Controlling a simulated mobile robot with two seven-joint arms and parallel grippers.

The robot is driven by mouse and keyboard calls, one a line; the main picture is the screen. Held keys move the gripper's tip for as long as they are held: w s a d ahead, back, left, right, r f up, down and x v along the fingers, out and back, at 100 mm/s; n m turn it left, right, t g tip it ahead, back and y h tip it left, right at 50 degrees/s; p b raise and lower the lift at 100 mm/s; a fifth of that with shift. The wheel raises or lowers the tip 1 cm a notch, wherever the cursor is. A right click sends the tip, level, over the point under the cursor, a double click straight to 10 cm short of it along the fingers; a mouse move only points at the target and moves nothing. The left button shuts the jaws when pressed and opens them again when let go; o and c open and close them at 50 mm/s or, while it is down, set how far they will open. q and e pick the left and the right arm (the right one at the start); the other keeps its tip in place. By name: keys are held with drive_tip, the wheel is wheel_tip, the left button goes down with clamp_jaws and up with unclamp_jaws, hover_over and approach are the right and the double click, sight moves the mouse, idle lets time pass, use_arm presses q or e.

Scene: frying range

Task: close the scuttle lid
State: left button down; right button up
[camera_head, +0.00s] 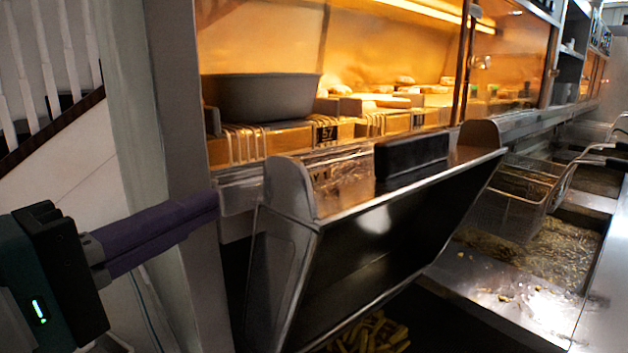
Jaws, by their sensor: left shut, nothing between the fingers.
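The scuttle lid (400,235) is a dark, shiny panel with metal side plates in the centre of the head view. It stands tilted, its upper edge leaning out to the right, with a dark gap beneath it. A black block (411,156) sits behind its upper edge. Chips (370,335) show below the lid at the bottom of the picture. My left gripper (208,205) has purple fingers, shut and empty. Its tips are left of the lid's left side plate, apart from it in the picture, in front of a grey post. My right gripper is not in view.
A lit warming cabinet with a grey tub (262,97) and food boxes (265,140) stands behind the lid. Wire fry baskets (515,195) and oil pans lie to the right. A grey post (175,90) rises at the left.

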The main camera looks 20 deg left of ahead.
sight(240, 191)
use_arm(q)
drive_tip(key=x, duration=0.6)
drive_tip(key=shift+p, duration=0.3)
